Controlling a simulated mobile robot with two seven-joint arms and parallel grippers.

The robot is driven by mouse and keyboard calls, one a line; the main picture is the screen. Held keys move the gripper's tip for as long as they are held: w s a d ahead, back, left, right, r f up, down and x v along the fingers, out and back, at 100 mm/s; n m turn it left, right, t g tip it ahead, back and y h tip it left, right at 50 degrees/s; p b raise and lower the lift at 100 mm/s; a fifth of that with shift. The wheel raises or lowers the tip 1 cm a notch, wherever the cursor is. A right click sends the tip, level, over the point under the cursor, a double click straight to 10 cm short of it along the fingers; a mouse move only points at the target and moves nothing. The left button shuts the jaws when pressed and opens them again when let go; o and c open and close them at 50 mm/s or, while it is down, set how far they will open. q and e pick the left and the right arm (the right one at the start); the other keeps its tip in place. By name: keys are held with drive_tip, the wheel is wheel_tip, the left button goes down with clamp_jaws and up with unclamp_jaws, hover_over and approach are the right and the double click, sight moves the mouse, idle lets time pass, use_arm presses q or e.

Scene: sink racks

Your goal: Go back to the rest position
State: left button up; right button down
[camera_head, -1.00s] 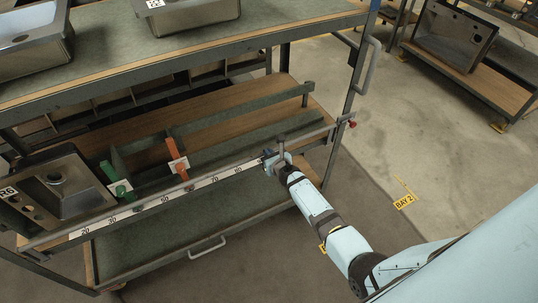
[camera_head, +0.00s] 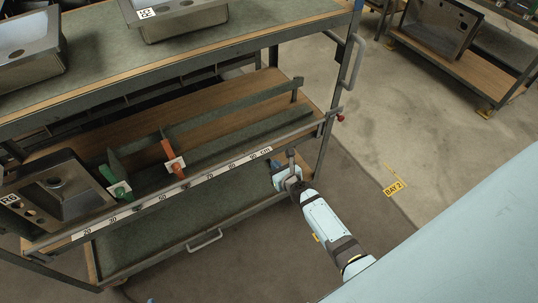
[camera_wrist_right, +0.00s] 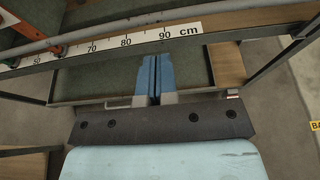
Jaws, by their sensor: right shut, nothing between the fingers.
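My right gripper (camera_head: 279,172) is near the right end of the rack's front, by the ruler rail (camera_head: 185,190). In the right wrist view its two blue fingers (camera_wrist_right: 155,75) are together with nothing between them, in front of the lower shelf and below the 80–90 marks. The fingers look apart from the rail. My left gripper cannot be made out in the head view.
The rack's middle shelf holds a steel sink (camera_head: 65,190) marked R6, a green divider (camera_head: 118,182) and an orange divider (camera_head: 172,158). More sinks stand on the top shelf (camera_head: 110,60). Open floor (camera_head: 390,130) lies to the right, with a BAY 2 label (camera_head: 394,188).

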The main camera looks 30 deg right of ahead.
drive_tip(key=shift+v, duration=0.85)
drive_tip(key=s+a+r+m+g+y, duration=0.1)
drive_tip(key=s+a+r+m, duration=0.1)
drive_tip(key=s+m, duration=0.5)
drive_tip(key=s+a+r+m+g+y, duration=0.1)
drive_tip(key=s+a+m, duration=0.4)
drive_tip(key=m, duration=1)
drive_tip(key=s+a+r+m+g+y, duration=0.1)
drive_tip(key=s+a+r+m, duration=0.2)
drive_tip(key=s+m, duration=0.7)
drive_tip(key=shift+s+a+r+m, duration=0.25)
drive_tip(key=shift+a+r+m, duration=0.2)
drive_tip(key=shift+a, duration=0.3)
drive_tip(key=shift+f, duration=0.1)
